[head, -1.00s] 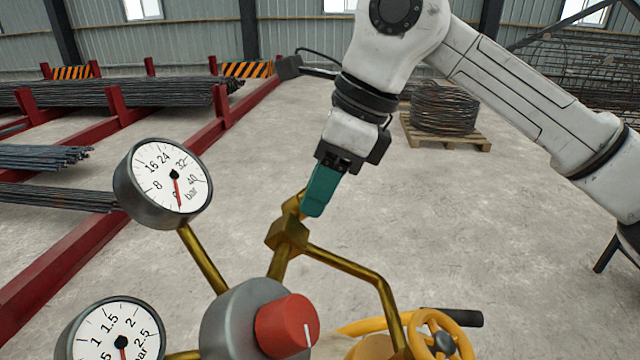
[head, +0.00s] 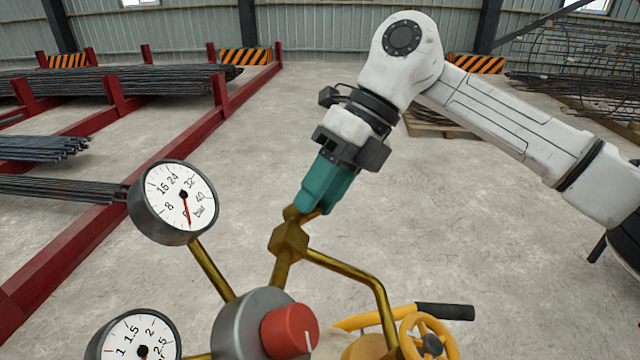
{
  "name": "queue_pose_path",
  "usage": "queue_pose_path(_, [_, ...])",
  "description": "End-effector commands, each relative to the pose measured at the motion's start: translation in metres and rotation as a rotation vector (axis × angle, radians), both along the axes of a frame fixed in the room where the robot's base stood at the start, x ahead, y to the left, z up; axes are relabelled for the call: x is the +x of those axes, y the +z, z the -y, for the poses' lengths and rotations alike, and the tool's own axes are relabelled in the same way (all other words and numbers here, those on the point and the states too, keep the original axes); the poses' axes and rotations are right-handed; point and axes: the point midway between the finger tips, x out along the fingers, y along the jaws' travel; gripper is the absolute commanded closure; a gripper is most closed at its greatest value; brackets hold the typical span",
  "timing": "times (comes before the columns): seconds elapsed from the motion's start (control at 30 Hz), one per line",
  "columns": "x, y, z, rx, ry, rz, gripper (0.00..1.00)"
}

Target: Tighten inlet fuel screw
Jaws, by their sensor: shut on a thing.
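The inlet fuel screw appears to be the brass end piece (head: 292,213) at the top of the brass fitting (head: 289,240) in the head view. My gripper (head: 313,204) has teal fingers and comes down on this end from the upper right. It is shut on the screw, and the fingers hide much of it. The fitting joins brass pipes that run down to the regulator and to the right.
A grey regulator with a red knob (head: 290,331) stands below the fitting. Two gauges, upper (head: 173,202) and lower (head: 135,338), are at left. A yellow handwheel (head: 428,338) is at lower right. Red racks (head: 165,160) hold rebar behind. Open concrete floor lies beyond.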

Motion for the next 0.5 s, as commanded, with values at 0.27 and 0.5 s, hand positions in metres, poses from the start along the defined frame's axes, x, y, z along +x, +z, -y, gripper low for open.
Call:
queue_pose_path(0.27, [0.0022,0.0000,0.0024,0.041,-0.175,-0.199,0.97])
queue_pose_path(0.5, [0.0027,-0.0018,0.0039,0.076,-0.323,-0.371,0.97])
